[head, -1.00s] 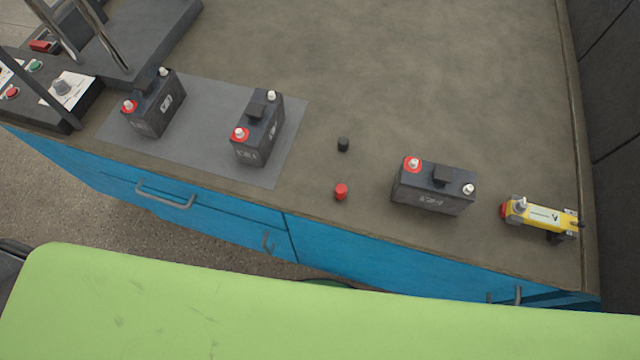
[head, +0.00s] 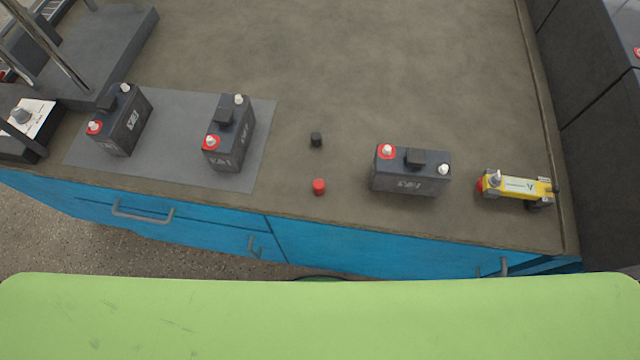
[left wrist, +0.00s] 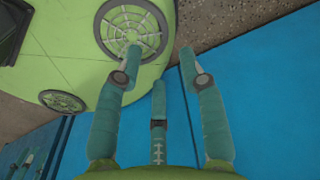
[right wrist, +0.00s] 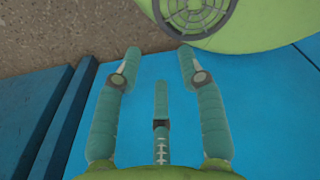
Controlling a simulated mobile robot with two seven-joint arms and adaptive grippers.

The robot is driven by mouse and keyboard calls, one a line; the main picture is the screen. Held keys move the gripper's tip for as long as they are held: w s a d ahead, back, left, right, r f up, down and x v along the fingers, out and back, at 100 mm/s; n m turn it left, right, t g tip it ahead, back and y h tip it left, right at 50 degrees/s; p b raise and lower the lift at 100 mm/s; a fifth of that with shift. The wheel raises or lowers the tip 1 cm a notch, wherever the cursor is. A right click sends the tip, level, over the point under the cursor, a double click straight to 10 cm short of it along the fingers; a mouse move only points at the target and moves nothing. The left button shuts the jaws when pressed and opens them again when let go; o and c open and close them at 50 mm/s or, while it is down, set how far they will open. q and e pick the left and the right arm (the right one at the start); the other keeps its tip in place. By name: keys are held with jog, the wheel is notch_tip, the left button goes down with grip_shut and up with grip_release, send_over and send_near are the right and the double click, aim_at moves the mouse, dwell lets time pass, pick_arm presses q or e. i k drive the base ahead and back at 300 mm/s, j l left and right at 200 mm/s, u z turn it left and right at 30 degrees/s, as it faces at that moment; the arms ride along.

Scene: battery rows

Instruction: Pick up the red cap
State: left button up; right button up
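The red cap (head: 319,187) stands on the brown bench top near its front edge, in the head view. A small black cap (head: 316,139) stands just behind it. My left gripper (left wrist: 167,62) is open and empty in the left wrist view, with the blue cabinet front beyond its fingers. My right gripper (right wrist: 159,58) is open and empty in the right wrist view, also against the blue front. Neither gripper shows in the head view, and no cap shows in the wrist views.
A dark battery (head: 410,171) and a yellow device (head: 516,188) stand right of the caps. Two dark batteries (head: 228,133) (head: 120,120) stand on a grey mat (head: 178,151) at left. A grey stand (head: 120,50) is at the back left. The bench behind the caps is clear.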

aim_at(319, 185)
jog(key=k+l+z, duration=0.2)
jog(key=k+z, duration=0.2)
jog(key=k+l+z, duration=0.35)
jog(key=k, duration=0.25)
jog(key=i, duration=0.4)
